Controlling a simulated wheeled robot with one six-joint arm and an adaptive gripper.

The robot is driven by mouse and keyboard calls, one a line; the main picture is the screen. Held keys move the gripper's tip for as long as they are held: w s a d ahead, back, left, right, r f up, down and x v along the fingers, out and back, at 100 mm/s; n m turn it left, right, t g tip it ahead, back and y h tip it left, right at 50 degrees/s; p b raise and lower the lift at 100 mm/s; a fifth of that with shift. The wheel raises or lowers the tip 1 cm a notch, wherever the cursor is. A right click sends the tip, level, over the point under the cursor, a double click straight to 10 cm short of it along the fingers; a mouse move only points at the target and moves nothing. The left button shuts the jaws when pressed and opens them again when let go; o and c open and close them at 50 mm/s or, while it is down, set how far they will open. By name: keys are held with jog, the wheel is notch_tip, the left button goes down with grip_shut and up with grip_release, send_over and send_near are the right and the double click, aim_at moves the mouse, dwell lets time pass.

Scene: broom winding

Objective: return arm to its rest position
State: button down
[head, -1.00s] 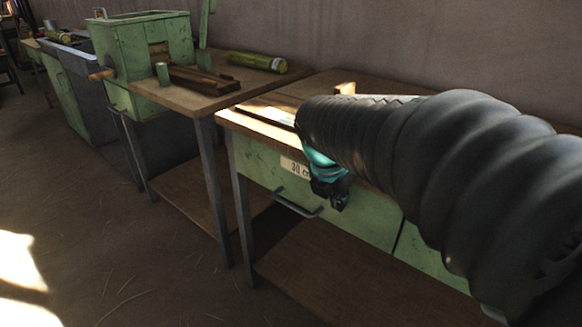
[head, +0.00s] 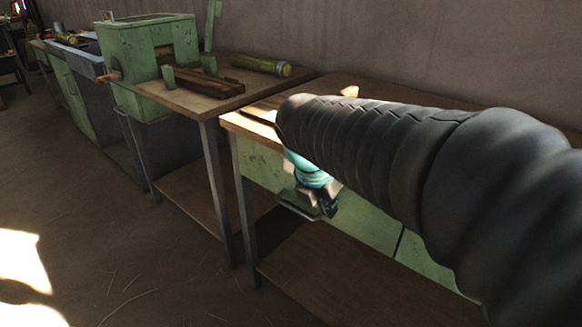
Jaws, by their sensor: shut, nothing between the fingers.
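My arm, in a black ribbed sleeve (head: 400,160), reaches in from the right side of the head view over the near workbench. At its end is a turquoise wrist part, and below it my dark gripper (head: 322,204) points downward. The gripper is shut with nothing held. In the picture it overlaps the green drawer front and part of the drawer handle (head: 297,211). I cannot tell the exact gap between gripper and drawer. The sleeve hides much of the near bench top.
The near workbench (head: 250,124) has green drawers and a lower wooden shelf (head: 330,290). A second table (head: 185,100) to its left holds a green box machine (head: 140,55), brown wooden pieces (head: 205,82) and a yellow-green cylinder (head: 260,65). The floor at lower left is open.

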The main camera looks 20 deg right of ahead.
jog(key=v, duration=0.7)
jog(key=s+a+f+m+t+y, duration=0.1)
jog(key=s+f+m, duration=0.3)
jog(key=m, duration=0.8)
jog(key=s+a+f+m+t+y, duration=0.2)
jog(key=s+f+m, duration=0.3)
jog(key=m, duration=0.7)
jog(key=shift+s+m+y, duration=0.3)
